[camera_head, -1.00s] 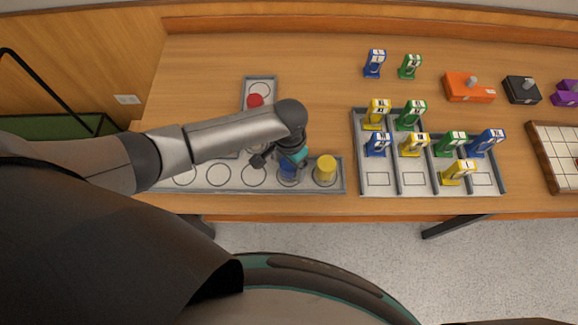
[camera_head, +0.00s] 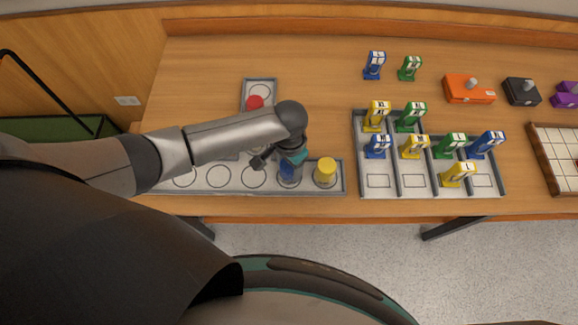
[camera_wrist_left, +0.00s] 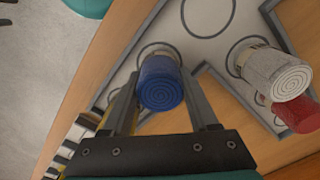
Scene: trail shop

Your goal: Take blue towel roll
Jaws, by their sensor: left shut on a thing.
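The blue towel roll (camera_head: 287,173) stands upright in the front row of the grey tray (camera_head: 216,191), just left of the yellow roll (camera_head: 325,170). In the left wrist view the blue roll (camera_wrist_left: 160,82) shows its spiral end, with one finger on each side. My left gripper (camera_head: 289,166) points down over it and is shut on it. The roll seems still at its ring, but I cannot tell whether its base touches the tray. My right gripper is not in view.
A red roll (camera_head: 255,102) stands on the tray's rear arm; a white roll (camera_wrist_left: 275,72) beside it shows in the left wrist view. Empty rings lie left of the gripper. A divided tray (camera_head: 432,193) with several coloured items stands to the right.

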